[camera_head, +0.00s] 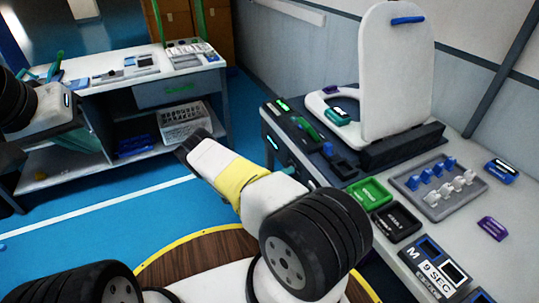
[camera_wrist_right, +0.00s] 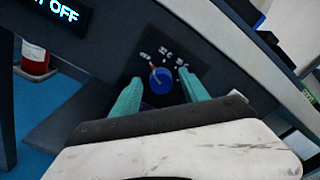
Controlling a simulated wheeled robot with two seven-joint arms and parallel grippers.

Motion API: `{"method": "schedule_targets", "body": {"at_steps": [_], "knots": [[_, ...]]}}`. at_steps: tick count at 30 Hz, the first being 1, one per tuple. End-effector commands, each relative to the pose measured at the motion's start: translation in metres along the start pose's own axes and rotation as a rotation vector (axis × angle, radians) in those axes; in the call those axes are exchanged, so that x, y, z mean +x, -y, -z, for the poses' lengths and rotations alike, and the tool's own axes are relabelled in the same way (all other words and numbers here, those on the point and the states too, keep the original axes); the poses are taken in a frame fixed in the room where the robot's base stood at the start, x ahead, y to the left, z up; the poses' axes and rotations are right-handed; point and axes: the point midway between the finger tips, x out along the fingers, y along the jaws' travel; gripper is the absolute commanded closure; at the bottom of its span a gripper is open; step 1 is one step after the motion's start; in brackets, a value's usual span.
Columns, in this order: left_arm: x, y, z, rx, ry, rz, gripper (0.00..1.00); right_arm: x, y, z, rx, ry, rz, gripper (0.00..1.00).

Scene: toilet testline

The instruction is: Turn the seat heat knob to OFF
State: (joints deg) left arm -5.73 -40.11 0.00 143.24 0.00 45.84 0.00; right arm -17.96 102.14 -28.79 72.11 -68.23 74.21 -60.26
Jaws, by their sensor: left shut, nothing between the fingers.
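In the right wrist view, the round blue knob (camera_wrist_right: 161,82) sits on a dark panel (camera_wrist_right: 110,85). A lit display (camera_wrist_right: 62,14) at the upper left ends in "OFF"; the rest is cut off. The knob cannot be made out in the head view. There, my left gripper (camera_head: 78,142) is shut and empty at the far left, away from the bench.
The bench (camera_head: 345,195) carries a white toilet seat with raised lid (camera_head: 395,80), a green tray (camera_head: 369,193), a black tray (camera_head: 397,221) and a grey rack (camera_head: 415,200). A second table (camera_head: 100,90) stands behind on the left. Blue floor lies between them.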

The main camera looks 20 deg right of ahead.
Motion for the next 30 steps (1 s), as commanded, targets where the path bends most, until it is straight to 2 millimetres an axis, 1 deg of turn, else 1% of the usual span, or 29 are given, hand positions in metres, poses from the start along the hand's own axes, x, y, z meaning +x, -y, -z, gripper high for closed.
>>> {"method": "schedule_targets", "body": {"at_steps": [5,8,15,18,21,24,30], "knots": [[0.0,0.0,0.0,0.0,0.0,0.0,1.0,-0.001,0.0,0.0,0.0,0.0,0.0,0.47],[0.0,0.0,0.0,0.0,0.0,0.0,1.0,-0.01,0.0,0.0,0.001,0.0,-0.001,0.47],[0.0,0.0,0.0,0.0,0.0,0.0,1.0,-0.05,-0.001,0.0,0.0,0.001,-0.002,0.47],[0.0,0.0,0.0,0.0,0.0,0.0,1.0,-0.065,-0.001,0.0,0.0,0.001,-0.002,0.47],[0.0,0.0,0.0,0.0,0.0,0.0,1.0,-0.074,-0.001,0.0,0.0,0.0,-0.001,0.47],[0.0,0.0,0.0,0.0,0.0,0.0,1.0,-0.078,0.0,0.0,0.0,0.001,0.0,0.47],[0.0,0.0,0.0,0.0,0.0,0.0,1.0,-0.078,0.0,0.0,0.0,0.0,0.0,0.47]]}}
